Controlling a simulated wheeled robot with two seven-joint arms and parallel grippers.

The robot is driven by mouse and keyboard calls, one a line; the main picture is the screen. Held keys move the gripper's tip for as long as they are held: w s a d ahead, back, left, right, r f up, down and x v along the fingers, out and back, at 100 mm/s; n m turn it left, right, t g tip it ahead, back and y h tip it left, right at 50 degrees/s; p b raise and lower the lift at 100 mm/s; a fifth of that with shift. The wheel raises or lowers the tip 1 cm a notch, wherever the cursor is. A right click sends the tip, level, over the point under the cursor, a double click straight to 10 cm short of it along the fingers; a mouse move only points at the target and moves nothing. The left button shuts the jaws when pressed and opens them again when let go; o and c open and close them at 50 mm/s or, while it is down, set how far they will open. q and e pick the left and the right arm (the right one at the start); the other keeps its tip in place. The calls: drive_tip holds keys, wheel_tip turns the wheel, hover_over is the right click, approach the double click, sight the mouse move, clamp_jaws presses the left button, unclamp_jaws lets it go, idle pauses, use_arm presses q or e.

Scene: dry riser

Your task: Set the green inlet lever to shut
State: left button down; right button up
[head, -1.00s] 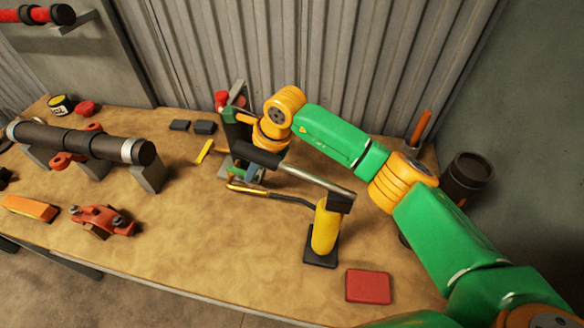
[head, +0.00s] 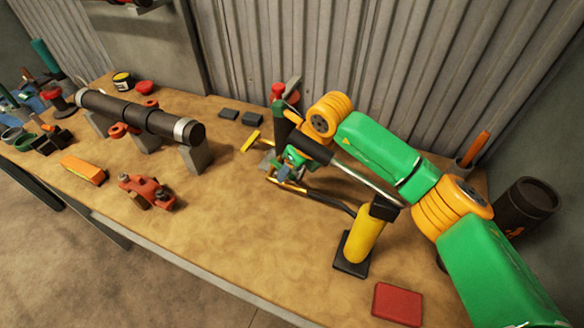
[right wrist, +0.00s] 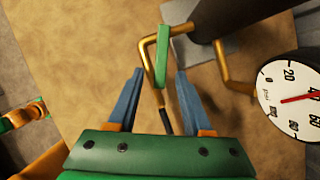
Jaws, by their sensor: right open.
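The green inlet lever (right wrist: 162,58) shows in the right wrist view, a short narrow bar by a bent brass pipe (right wrist: 146,55). My right gripper (right wrist: 157,75) is open, its two blue fingers apart. The lever lies between the fingertips in the picture, with a gap on each side; I cannot tell its depth from them. In the head view my right gripper (head: 284,174) is low by the brass pipe, near the dark riser tube (head: 306,147), and the lever cannot be made out there. My left gripper is not in view.
A white gauge (right wrist: 291,98) is close on the right in the wrist view. A yellow cylinder (head: 362,235) stands right of the gripper, and a red block (head: 397,303) lies in front. A dark pipe on blocks (head: 140,117) lies left.

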drive_tip(key=shift+r, duration=0.1)
drive_tip(key=b+v, duration=0.2)
drive_tip(key=v, duration=0.5)
